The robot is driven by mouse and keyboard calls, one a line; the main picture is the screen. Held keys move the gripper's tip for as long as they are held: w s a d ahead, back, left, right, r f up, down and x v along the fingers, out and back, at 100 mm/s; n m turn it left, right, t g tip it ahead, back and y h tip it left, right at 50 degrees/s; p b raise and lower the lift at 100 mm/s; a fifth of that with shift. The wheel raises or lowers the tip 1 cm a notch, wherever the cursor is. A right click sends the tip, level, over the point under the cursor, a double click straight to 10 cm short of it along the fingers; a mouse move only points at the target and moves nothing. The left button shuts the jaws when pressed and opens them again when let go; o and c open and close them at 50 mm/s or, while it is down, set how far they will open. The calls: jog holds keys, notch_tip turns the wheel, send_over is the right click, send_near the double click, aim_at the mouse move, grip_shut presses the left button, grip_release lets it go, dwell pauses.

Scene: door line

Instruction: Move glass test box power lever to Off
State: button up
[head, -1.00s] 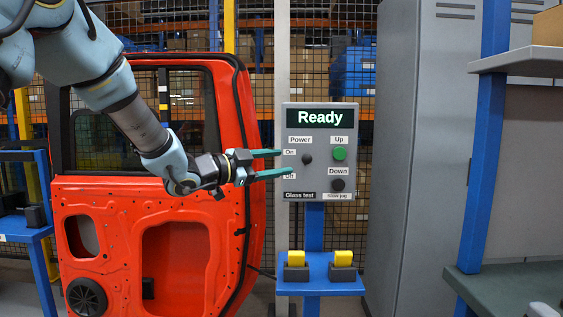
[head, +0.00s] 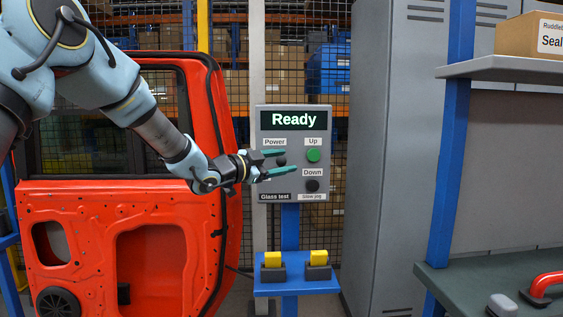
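The grey glass test box (head: 294,190) stands upright at the middle of the head view, its screen (head: 291,121) reading "Ready". Its dark power lever knob (head: 281,161) shows under the "Power" label. The On and Off labels are hidden behind my gripper, so the lever's setting is hard to read. My gripper (head: 289,160) is open, with two green fingers pointing right across the panel's left half. The knob appears between the fingers in the picture. I cannot tell whether they touch it.
A green Up button (head: 313,155) and a dark Down button (head: 312,186) sit right of the lever. Below is a blue shelf (head: 297,287) with two yellow-and-black blocks. A red car door (head: 90,220) is at left, a grey cabinet (head: 395,160) at right.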

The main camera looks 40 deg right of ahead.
grip_shut()
dwell(1.2)
